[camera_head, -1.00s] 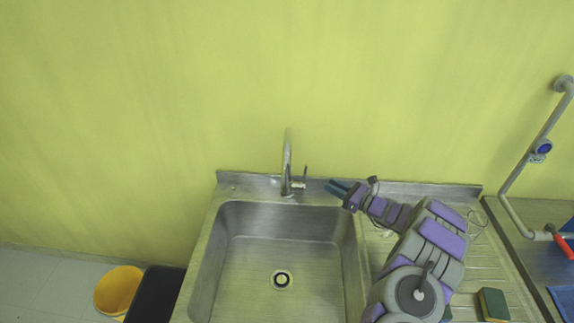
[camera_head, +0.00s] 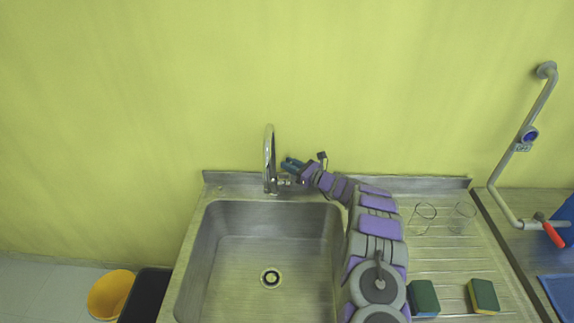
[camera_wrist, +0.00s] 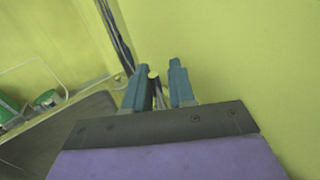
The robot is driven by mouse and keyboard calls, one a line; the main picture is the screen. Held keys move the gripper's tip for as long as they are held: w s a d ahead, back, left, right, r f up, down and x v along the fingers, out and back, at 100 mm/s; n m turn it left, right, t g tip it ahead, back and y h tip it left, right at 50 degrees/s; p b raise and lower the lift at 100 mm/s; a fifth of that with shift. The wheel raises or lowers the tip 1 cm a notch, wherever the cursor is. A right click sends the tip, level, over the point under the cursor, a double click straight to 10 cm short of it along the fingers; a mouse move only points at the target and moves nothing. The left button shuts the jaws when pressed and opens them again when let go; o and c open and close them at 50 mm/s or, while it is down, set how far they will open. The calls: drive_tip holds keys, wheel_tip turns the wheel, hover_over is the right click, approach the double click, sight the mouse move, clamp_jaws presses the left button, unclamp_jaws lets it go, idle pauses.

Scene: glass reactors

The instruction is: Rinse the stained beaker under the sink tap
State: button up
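The chrome sink tap (camera_head: 269,160) stands at the back edge of the steel sink (camera_head: 225,245); no water shows from it. My gripper (camera_head: 291,164) is just right of the tap, above its side handle (camera_head: 284,180). In the wrist view my gripper (camera_wrist: 160,85) is open, and the tip of the tap's lever (camera_wrist: 154,77) appears between the two fingers, nearer the left one. Whether a finger touches it I cannot tell. Two clear glass beakers, a left one (camera_head: 422,217) and a right one (camera_head: 462,217), stand on the drainboard; no stain can be made out.
Two green and yellow sponges, (camera_head: 424,298) and (camera_head: 484,296), lie on the ribbed drainboard (camera_head: 445,265). A grey pipe with a red-handled valve (camera_head: 553,236) is at the right. A yellow bucket (camera_head: 110,294) stands on the floor at left. The sink basin is empty.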

drive_tip(key=shift+w+r, duration=0.2)
drive_tip(key=shift+w+a+f, duration=0.1)
drive_tip(key=shift+a+f, duration=0.1)
drive_tip(key=shift+a, duration=0.85)
drive_tip(key=shift+c, duration=1.4)
drive_tip(key=shift+d, duration=0.5)
clamp_jaws()
